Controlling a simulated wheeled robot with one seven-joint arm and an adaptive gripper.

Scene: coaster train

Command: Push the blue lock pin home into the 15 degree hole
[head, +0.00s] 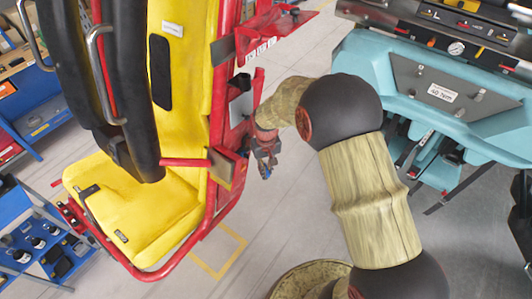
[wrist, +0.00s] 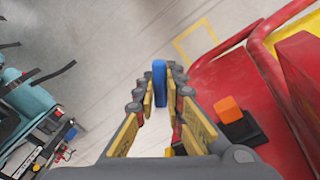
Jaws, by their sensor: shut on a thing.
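The blue lock pin (wrist: 159,82) stands upright in the wrist view between the fingertips of my gripper (wrist: 160,92). My gripper is shut on it, with the pin's blue end showing beyond the tips. In the head view my gripper (head: 265,158) hangs beside the right side of the yellow and red seat (head: 185,120), with a small bit of blue at its lower end. A red plate (head: 290,28) with small white labels juts from the seat's side, above my gripper in the picture. I cannot make out the 15 degree hole in either view.
The seat's red frame (wrist: 215,80) lies close right of my gripper in the wrist view, carrying an orange block (wrist: 228,108) on a black base. A teal unit (head: 440,100) stands at the right. Open grey floor (head: 300,70) lies between seat and unit. Blue shelving (head: 40,235) stands left.

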